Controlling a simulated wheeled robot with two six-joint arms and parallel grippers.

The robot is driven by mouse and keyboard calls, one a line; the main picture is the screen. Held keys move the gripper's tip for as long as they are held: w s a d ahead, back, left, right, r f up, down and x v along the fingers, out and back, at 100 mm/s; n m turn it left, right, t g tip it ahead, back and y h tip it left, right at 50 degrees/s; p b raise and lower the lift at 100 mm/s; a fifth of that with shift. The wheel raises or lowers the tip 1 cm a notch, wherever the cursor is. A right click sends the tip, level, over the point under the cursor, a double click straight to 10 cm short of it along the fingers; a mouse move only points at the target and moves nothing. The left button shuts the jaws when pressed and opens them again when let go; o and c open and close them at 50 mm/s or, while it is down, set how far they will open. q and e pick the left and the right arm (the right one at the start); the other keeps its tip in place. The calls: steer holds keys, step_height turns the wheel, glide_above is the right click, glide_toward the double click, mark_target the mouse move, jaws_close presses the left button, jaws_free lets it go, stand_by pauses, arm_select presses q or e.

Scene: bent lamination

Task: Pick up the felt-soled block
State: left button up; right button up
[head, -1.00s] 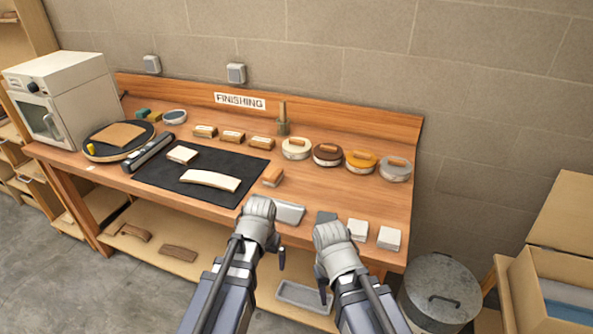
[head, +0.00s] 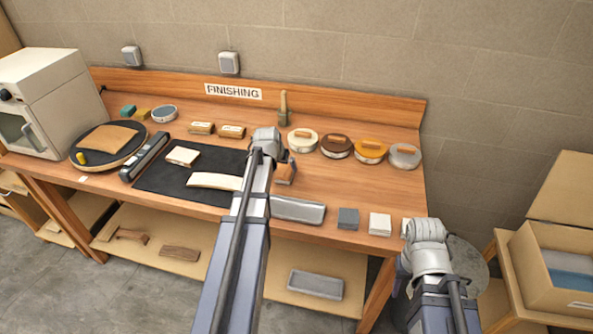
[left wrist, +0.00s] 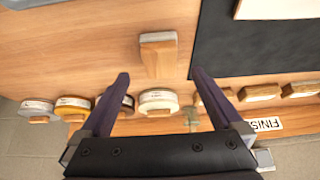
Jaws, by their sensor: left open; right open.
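A small wooden block with a pale grey layer along one edge, seemingly the felt-soled block (head: 286,173), lies on the bench just right of the black mat. In the left wrist view the block (left wrist: 158,57) lies ahead of my left gripper (left wrist: 161,74), centred between the lines of its open fingers and not held. In the head view my left gripper (head: 270,143) is over the bench by the block and partly covers it. My right gripper (head: 425,232) is at the bench's front right corner, empty; its fingertips are hard to make out.
The black mat (head: 160,177) holds a curved pale strip (head: 213,181) and a small pale piece. Other wooden blocks (head: 201,128) and several round tins (head: 336,145) line the back. A grey tray (head: 298,209) and small square stacks (head: 380,223) sit along the front edge.

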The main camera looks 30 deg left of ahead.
mark_target(285, 169)
arm_select(q)
steer(key=shift+b+x, duration=1.05)
steer(key=shift+x, duration=0.15)
steer(key=b+x, duration=0.4)
steer(key=x, duration=0.1)
steer(key=shift+w+a+f, duration=0.1)
steer(key=shift+w, duration=0.35)
steer(key=shift+c, duration=0.2)
steer(key=c, duration=1.3)
steer(key=shift+r, duration=0.2)
step_height(285, 169, up, 10)
steer(key=p, duration=1)
